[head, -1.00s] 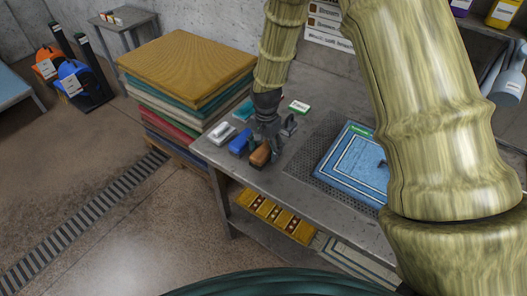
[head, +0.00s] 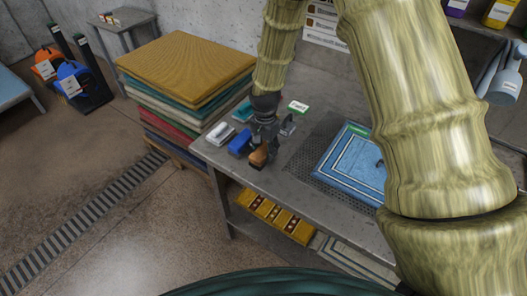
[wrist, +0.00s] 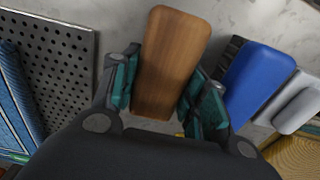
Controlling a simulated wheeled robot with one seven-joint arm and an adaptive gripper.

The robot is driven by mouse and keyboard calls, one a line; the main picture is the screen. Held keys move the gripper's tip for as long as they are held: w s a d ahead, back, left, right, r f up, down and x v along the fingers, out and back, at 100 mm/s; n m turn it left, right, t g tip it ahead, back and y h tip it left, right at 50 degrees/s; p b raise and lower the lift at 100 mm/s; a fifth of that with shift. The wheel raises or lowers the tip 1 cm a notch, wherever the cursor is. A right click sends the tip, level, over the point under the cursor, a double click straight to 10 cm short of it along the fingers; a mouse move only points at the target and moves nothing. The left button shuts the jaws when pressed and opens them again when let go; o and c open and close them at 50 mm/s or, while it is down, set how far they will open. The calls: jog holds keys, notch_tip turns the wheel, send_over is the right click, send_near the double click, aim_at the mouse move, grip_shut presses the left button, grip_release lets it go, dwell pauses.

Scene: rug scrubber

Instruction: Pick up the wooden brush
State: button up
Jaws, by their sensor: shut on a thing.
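The wooden brush (wrist: 172,62) has a brown, rounded wooden back. In the wrist view it lies between the two teal-padded fingers of my gripper (wrist: 155,92), which is shut on its sides. In the head view my gripper (head: 262,143) points down over the table's left part, with the wooden brush (head: 258,157) at its fingertips. I cannot tell whether the brush still touches the table. Its underside is hidden.
A blue brush (head: 240,142) and a white brush (head: 221,133) are close to the left on the metal table (head: 290,172). A blue rug (head: 345,165) lies on a perforated mat to the right. Stacked rugs (head: 187,62) stand at the left.

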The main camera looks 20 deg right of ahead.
aim_at(265, 149)
jog(key=shift+r, duration=0.1)
jog(key=shift+r+b, duration=0.75)
jog(key=shift+r, duration=0.55)
jog(key=shift+s+r, duration=0.25)
jog(key=shift+r, duration=0.05)
jog(key=s+b, duration=0.1)
jog(key=s, duration=0.4)
jog(key=s+r+b, duration=0.1)
jog(key=s+b, duration=0.1)
jog(key=s, duration=0.3)
jog(key=s+d+b, duration=0.1)
jog(key=s, duration=0.4)
jog(key=shift+s+r, duration=0.25)
jog(key=shift+r, duration=0.05)
